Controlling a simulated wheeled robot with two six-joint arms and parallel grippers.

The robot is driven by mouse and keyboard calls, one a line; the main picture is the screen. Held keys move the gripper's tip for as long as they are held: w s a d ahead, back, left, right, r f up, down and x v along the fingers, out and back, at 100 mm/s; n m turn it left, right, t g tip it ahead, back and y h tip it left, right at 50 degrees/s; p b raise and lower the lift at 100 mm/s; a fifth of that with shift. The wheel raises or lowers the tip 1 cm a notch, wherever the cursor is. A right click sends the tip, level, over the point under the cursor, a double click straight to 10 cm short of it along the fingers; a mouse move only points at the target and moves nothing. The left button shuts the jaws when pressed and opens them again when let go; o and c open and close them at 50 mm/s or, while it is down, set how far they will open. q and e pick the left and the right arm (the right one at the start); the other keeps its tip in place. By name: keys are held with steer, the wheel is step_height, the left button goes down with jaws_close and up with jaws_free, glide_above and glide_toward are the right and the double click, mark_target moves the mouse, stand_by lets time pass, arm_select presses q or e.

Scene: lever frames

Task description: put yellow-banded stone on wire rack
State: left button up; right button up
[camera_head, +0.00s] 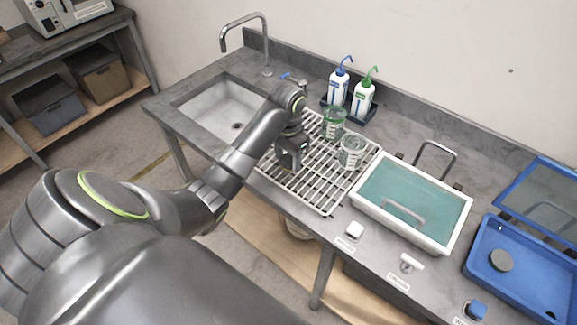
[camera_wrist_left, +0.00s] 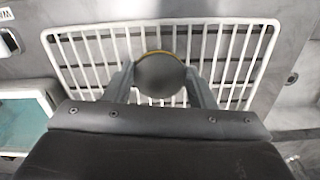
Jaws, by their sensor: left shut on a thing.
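My left gripper (camera_head: 292,158) is over the wire rack (camera_head: 318,192), which lies on the grey counter right of the sink. In the left wrist view, the gripper (camera_wrist_left: 160,82) is shut on a round dark grey stone (camera_wrist_left: 160,75) with a thin yellow band at its rim. The white bars of the rack (camera_wrist_left: 228,52) show behind the stone in that view. I cannot tell whether the stone touches the bars. In the head view the gripper hides the stone. My right gripper is in neither view.
Glass beakers (camera_head: 352,152) stand at the rack's right side, with two wash bottles (camera_head: 362,98) behind. A white-rimmed teal tray (camera_head: 376,218) is right of the rack. Further right, an open blue case (camera_head: 530,285) holds a dark round piece (camera_head: 501,260). The sink (camera_head: 205,115) is left.

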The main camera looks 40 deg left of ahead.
mark_target(287, 162)
arm_select(q)
steer(key=shift+f, duration=0.25)
steer(key=shift+f+b, duration=0.2)
steer(key=shift+b, duration=0.1)
step_height(287, 162, down, 3)
steer(key=shift+s+r+b, duration=0.1)
steer(key=shift+b, duration=0.3)
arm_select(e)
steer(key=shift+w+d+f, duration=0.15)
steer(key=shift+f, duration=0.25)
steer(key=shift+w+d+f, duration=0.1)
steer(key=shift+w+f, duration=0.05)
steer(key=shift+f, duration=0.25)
arm_select(q)
steer(key=o, duration=1)
steer(key=shift+f, duration=0.2)
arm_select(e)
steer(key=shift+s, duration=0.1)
arm_select(q)
steer(key=shift+r, duration=0.15)
